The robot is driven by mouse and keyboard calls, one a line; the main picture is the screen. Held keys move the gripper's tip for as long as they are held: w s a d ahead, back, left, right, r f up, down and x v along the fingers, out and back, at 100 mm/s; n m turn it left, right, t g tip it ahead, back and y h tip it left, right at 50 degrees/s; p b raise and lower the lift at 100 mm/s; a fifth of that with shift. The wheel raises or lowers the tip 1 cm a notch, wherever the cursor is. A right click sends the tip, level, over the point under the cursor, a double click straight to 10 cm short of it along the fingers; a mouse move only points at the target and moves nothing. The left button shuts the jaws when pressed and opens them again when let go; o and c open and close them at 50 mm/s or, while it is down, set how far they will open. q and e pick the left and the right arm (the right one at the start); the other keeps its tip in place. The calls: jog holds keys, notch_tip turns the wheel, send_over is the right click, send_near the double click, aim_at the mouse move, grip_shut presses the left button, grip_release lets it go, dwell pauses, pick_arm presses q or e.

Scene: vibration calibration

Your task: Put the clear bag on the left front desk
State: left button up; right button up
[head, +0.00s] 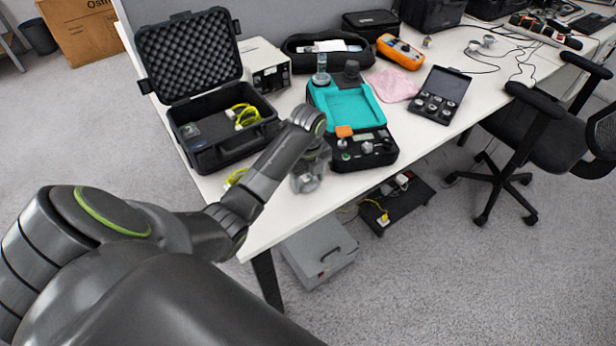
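The white desk (285,222) runs from the near left to the far right. My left arm reaches over its front left part, and my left gripper (308,182) points down close to the desk's front edge. Its fingers are small and blurred, so I cannot tell whether they are open or hold anything. I cannot clearly make out a clear bag. A small greyish item (192,130) lies in the open black case (222,152), beside a yellow-green cable (244,116). More yellow-green shows on the desk (235,178), partly behind my arm. My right gripper is out of view.
A black and teal device (350,105) stands just right of my gripper. Behind are a beige box (265,65), an orange meter (400,52) and a pink cloth (392,85). A small open case (438,97) and an office chair (535,130) are at the right.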

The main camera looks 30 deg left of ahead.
aim_at(308, 181)
pick_arm(q)
jog(key=shift+o, duration=0.2)
jog(key=shift+r, duration=0.15)
jog(key=shift+r, duration=0.35)
notch_tip(308, 181, up, 5)
jog(key=shift+r+p, duration=0.1)
jog(key=shift+p, duration=0.5)
notch_tip(308, 181, up, 6)
jog(key=p, duration=0.6)
jog(key=shift+r, duration=0.1)
